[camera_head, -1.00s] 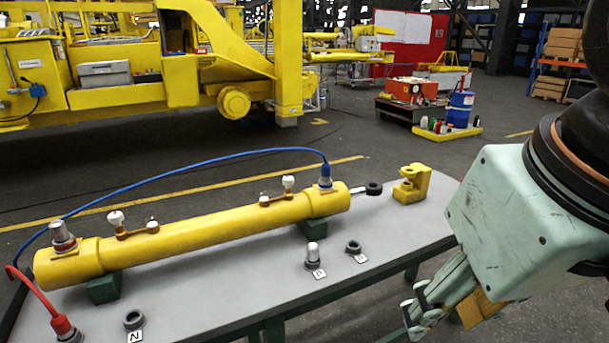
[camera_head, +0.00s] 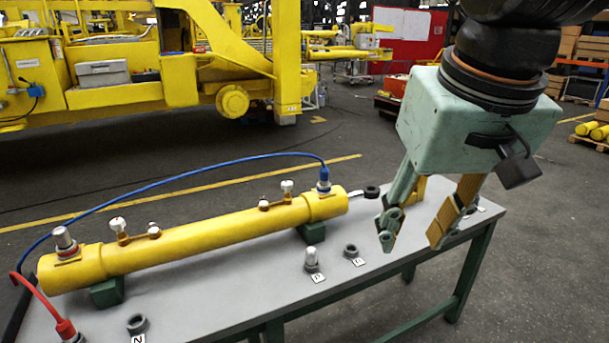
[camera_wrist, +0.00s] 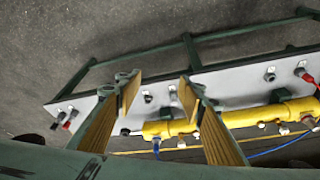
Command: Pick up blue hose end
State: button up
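The blue hose end (camera_head: 324,174) stands upright on the port at the right end of the yellow cylinder (camera_head: 200,233). Its blue hose (camera_head: 180,172) arches leftward behind the cylinder. In the wrist view the blue hose end (camera_wrist: 156,146) shows small below the cylinder, between my fingers. My gripper (camera_head: 413,240) is open and empty, fingers pointing down, over the right part of the table and to the right of the blue hose end. In the wrist view my gripper (camera_wrist: 159,84) also shows its two fingers well apart.
The grey table (camera_head: 225,310) carries the cylinder on green blocks (camera_head: 311,232). A red hose end (camera_head: 66,330) lies at the front left. Small fittings (camera_head: 312,257) stand in front of the cylinder.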

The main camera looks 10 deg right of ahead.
jog(key=w+r+m+p, duration=0.1)
jog(key=w+r+p, duration=0.15)
jog(key=w, duration=0.55)
jog(key=w+r+p, duration=0.2)
jog(key=w+r, duration=0.1)
jog(key=w, duration=0.5)
jog(key=m+g+h+p, duration=0.1)
jog(key=m+p, duration=0.2)
jog(key=p, duration=1.1)
send_over(324, 168)
jog(key=s+a, duration=0.1)
jog(key=s, duration=0.2)
notch_tip(324, 168, down, 14)
jog(key=shift+w+a+r, duration=0.15)
jog(key=shift+w+r, duration=0.05)
jog(key=shift+r, duration=0.05)
jog(key=shift+f, duration=0.1)
jog(key=shift+x, duration=4.15)
jog(key=shift+f, duration=0.15)
